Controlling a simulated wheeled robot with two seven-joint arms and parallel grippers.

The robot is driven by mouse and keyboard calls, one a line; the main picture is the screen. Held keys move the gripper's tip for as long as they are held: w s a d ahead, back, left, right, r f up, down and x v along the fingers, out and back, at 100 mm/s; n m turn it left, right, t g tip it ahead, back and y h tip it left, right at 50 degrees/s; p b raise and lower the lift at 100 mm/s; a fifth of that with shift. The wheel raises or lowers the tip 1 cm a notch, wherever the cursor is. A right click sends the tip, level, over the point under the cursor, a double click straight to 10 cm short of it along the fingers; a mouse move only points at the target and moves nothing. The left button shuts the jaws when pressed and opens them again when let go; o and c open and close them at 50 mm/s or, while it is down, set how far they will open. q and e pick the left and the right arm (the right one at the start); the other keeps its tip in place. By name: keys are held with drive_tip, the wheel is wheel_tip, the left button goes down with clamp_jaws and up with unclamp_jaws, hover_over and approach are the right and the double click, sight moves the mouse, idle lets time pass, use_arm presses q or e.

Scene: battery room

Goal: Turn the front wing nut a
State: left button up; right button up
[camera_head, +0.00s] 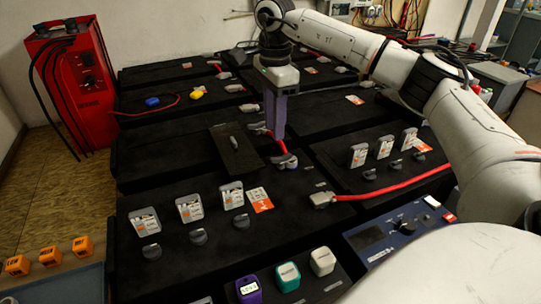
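My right gripper (278,136) hangs down from the arm that comes in from the right. Its purple fingers overlap in this view, so the gap between them does not show. The fingertips are just above and behind a grey cable clamp (286,160) on a black battery in the middle. I cannot tell whether they touch it. Any wing nut there is too small to make out clearly. Another grey clamp (321,200) with a red cable (392,188) sits nearer, to the right. My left gripper is not in view.
A black plate (236,158) stands left of the fingers. A red charger (72,85) stands at the left.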

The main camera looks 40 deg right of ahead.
sight(274, 158)
wheel_tip(274, 158, down, 9)
drive_tip(key=shift+b, duration=0.6)
clamp_jaws()
